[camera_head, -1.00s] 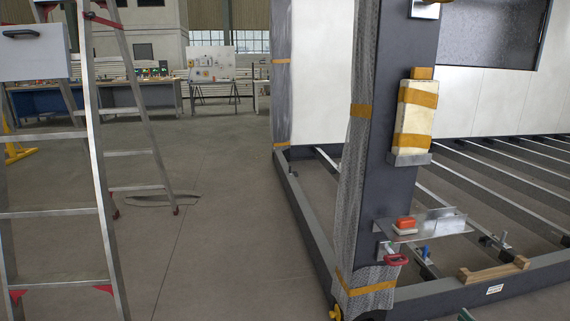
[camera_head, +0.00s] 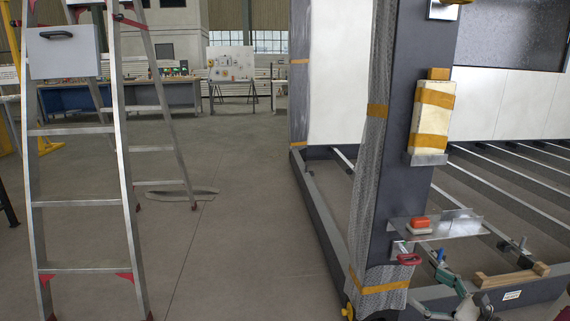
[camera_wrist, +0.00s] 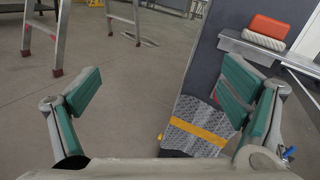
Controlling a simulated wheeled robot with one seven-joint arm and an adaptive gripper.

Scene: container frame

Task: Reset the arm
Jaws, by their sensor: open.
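My gripper (camera_wrist: 160,95) is open in the wrist view, its two green-padded fingers spread wide with nothing between them. Beyond the fingers are the floor and the foot of the dark post with its taped mesh wrap. In the head view part of my gripper and arm (camera_head: 455,285) shows at the lower right, in front of the frame's base and below the metal shelf (camera_head: 455,226). An orange and white block (camera_head: 419,225) rests on that shelf; it also shows in the wrist view (camera_wrist: 268,30) at the upper right.
The dark post (camera_head: 410,150) carries a taped cream block (camera_head: 432,115). A red-handled clamp (camera_head: 409,259) sits under the shelf. A wooden piece (camera_head: 511,277) lies on the base rail. A stepladder (camera_head: 122,150) stands at left. The floor (camera_head: 230,230) between is clear.

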